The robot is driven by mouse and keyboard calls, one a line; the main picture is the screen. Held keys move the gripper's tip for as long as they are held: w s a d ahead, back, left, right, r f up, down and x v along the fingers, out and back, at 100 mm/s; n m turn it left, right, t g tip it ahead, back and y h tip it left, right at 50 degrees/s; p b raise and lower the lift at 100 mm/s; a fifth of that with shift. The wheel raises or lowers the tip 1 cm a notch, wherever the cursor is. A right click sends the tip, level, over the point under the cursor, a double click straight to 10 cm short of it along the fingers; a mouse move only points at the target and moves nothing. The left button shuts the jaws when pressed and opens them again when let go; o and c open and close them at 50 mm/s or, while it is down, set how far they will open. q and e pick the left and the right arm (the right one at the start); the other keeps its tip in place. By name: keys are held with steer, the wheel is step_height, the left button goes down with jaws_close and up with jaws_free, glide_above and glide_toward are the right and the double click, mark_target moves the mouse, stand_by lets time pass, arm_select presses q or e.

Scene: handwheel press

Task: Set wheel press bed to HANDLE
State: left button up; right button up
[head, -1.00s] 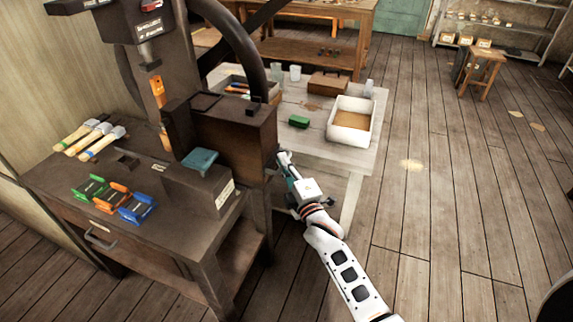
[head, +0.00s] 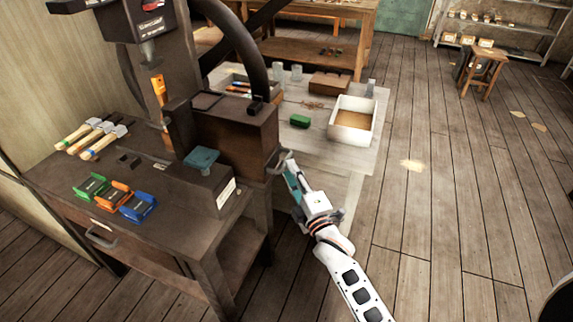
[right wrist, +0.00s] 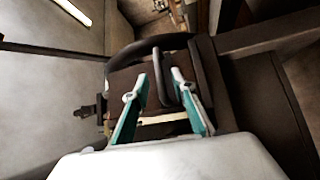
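The dark wheel press (head: 180,60) stands on a dark bench at the left. Part of its curved black handwheel (head: 240,45) shows at the top. An orange piece (head: 158,90) is on its column. A dark box (head: 240,135) sits at the press's right side, with a small grey loop handle (head: 277,160) on its right face. My right gripper (head: 287,163) is at this handle. In the right wrist view the teal fingers of the gripper (right wrist: 160,78) are apart, with a grey bar between them; I cannot tell whether they touch it. My left gripper is not in view.
Green, orange and blue cradles (head: 116,195) lie at the bench front, with wooden-handled tools (head: 92,138) behind. A block with a teal pad (head: 202,158) stands beside them. A pale table behind carries a white tray (head: 342,135) and a green block (head: 300,121).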

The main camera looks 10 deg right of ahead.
steer(key=r+v, duration=0.1)
steer(key=v, duration=0.6)
steer(key=shift+s+f, duration=0.2)
steer(key=shift+f, duration=0.3)
steer(key=s+d+f+m+g, duration=0.1)
steer(key=s+f+m+g, duration=0.3)
steer(key=s+f+m, duration=0.3)
steer(key=s+d+f+m+g, duration=0.2)
steer(key=s+f+m+g, duration=0.2)
steer(key=s+f+m, duration=0.3)
steer(key=s+f, duration=0.5)
steer(key=s, duration=0.5)
steer(key=shift+s+d+g+h, duration=0.3)
steer(key=shift+h, duration=0.1)
steer(key=shift+w, duration=0.1)
